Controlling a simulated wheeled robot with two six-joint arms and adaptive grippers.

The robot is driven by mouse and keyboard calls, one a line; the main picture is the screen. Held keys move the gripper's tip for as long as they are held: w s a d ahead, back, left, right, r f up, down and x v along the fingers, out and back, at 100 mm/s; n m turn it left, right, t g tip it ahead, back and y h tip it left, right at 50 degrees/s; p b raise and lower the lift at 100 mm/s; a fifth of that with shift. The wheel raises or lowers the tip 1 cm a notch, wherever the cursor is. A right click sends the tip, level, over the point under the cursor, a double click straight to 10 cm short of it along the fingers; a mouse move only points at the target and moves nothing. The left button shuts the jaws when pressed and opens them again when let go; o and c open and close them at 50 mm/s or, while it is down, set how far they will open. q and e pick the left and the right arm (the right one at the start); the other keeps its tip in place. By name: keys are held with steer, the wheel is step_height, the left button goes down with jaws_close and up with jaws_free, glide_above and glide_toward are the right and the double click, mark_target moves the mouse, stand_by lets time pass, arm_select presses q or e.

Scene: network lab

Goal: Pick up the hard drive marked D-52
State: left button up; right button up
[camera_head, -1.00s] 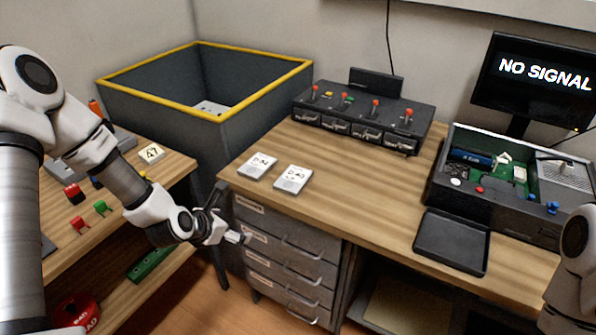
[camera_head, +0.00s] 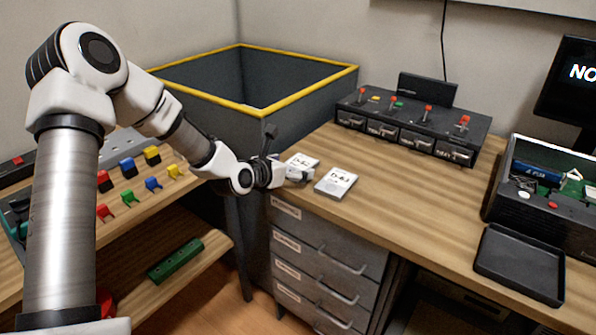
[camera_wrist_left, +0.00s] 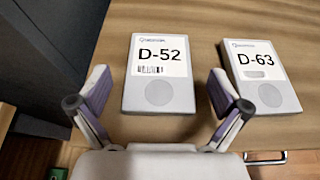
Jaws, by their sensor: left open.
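The hard drive marked D-52 (camera_wrist_left: 160,75) is a light grey slab with a white label, lying flat on the wooden bench. In the left wrist view it lies ahead of and between the open fingers of my left gripper (camera_wrist_left: 158,100), with nothing held. In the head view, D-52 (camera_head: 303,161) is partly hidden behind my left gripper (camera_head: 290,176), which is at the bench's left front edge. The similar hard drive D-63 (camera_wrist_left: 260,75) lies just right of D-52, with a gap between; it also shows in the head view (camera_head: 336,182). My right gripper is out of view.
A dark bin with a yellow rim (camera_head: 290,103) stands left of the bench. A drive dock with red levers (camera_head: 410,128) is at the back. A black tray (camera_head: 520,264) and an open chassis (camera_head: 548,190) are at right. The bench middle is clear.

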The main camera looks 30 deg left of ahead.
arm_select(q)
steer(key=shift+w+f, duration=0.15)
steer(key=shift+w, duration=0.15)
steer(key=shift+s, duration=0.1)
steer(key=shift+c, duration=0.4)
steer(key=c, duration=1.3)
steer(key=shift+r, duration=0.2)
